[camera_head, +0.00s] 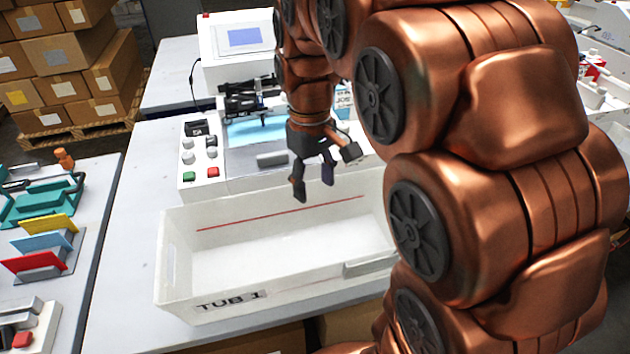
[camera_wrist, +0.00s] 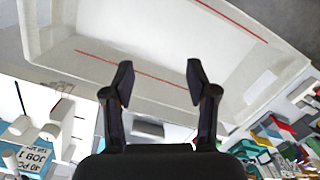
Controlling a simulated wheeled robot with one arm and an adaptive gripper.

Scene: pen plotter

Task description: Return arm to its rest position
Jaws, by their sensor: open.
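My gripper (camera_head: 313,190) is open and empty, with its fingers pointing down over the back part of the white tub labelled TUB 1 (camera_head: 180,285). In the wrist view my gripper (camera_wrist: 160,82) shows both fingers apart with nothing between them, and the white tub (camera_wrist: 225,45) lies beyond them. My copper arm fills the right half of the head view and hides the tub's right end. The pen plotter (camera_head: 235,180) stands behind the tub, with a light blue sheet on its bed, partly hidden by my arm.
The plotter's panel has a green button (camera_head: 189,176) and a red button (camera_head: 213,172). A white box with a screen (camera_head: 243,37) stands at the back. On the left table are coloured plates in a rack (camera_head: 45,250) and a teal tray (camera_head: 40,203). Cardboard boxes (camera_head: 65,55) are stacked at the far left.

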